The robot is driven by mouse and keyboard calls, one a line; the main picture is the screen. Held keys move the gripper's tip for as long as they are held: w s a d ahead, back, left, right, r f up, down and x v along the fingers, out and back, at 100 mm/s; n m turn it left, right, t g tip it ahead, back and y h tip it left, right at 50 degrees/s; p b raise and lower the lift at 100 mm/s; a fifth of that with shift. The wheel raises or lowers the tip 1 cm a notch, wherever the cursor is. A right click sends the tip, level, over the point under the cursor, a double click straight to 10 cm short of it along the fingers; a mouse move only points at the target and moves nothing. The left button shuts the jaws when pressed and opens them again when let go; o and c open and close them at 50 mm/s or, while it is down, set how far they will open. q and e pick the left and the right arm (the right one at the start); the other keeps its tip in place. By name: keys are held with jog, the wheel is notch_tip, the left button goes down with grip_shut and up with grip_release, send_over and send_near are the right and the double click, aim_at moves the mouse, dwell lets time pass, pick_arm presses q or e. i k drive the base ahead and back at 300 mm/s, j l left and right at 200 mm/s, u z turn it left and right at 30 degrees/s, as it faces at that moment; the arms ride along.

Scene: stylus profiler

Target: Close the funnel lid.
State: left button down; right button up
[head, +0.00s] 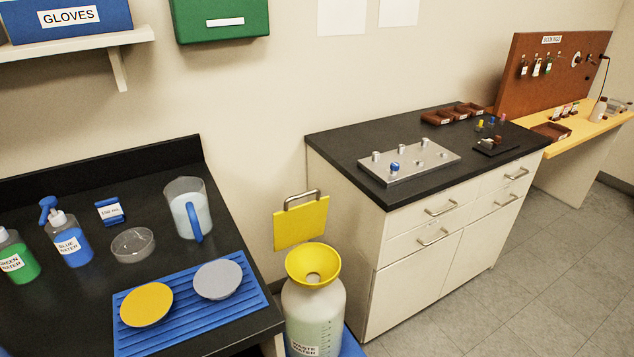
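A grey metal handle (302,197) rises along the lid's top edge. The funnel mouth is uncovered and its central hole shows. Neither of my grippers is in view.
The left black bench (235,262) holds bottles, a jug (188,207), a glass dish (133,245) and a blue mat (255,300) with two discs. A white cabinet (350,240) with a black top stands close to the right of the funnel. Open floor (530,270) lies further right.

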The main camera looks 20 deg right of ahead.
aim_at(301, 219)
jog(key=i+l, duration=0.1)
jog(key=l, duration=0.35)
jog(key=i+l, duration=0.1)
jog(key=l, duration=0.4)
jog(key=i+l, duration=0.1)
jog(key=l, duration=0.35)
jog(key=i+l, duration=0.1)
jog(key=l, duration=0.4)
